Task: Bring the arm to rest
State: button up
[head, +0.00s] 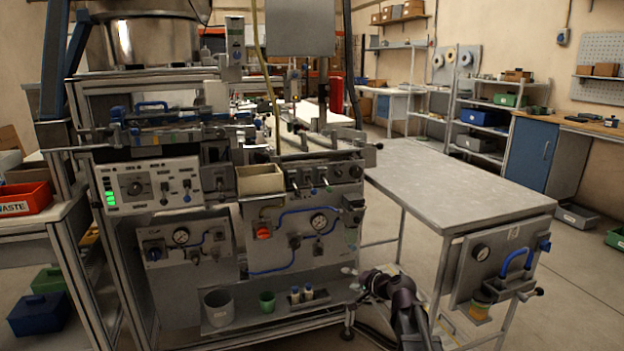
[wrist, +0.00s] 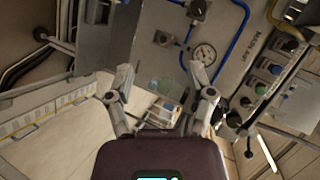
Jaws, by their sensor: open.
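My arm (head: 403,305) is low at the front of the machine, beside the right end of its lower shelf. My gripper (head: 349,279) points left toward the machine in the head view. In the wrist view my gripper (wrist: 162,83) has its two fingers spread wide apart, with nothing held between them. Beyond the fingers are a greenish clear cup and small bottles (wrist: 168,106). Part of my arm is cut off by the bottom edge of the head view.
The machine (head: 180,275) fills the left and middle. Its low shelf holds a grey cup (head: 218,307), a green cup (head: 267,302) and small bottles (head: 308,293). A bare metal table (head: 450,185) stands close on the right. Open floor (head: 575,285) lies further right.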

jog(key=s+d+f+n+g+h, duration=0.2)
jog(key=s+f+g+h, duration=0.15)
jog(key=s, duration=0.45)
jog(key=s+d+f+n+g+h, duration=0.2)
jog(key=s+f+n+g, duration=0.15)
jog(key=s, duration=0.45)
jog(key=s+d+f+n+g+h, duration=0.1)
jog(key=s+f+n+g+h, duration=0.2)
jog(key=s, duration=0.6)
notch_tip(320, 180, up, 34)
jog(key=m+p, duration=0.1)
jog(key=p, duration=3.4)
jog(key=shift+w+d, duration=0.15)
jog(key=shift+w, duration=0.3)
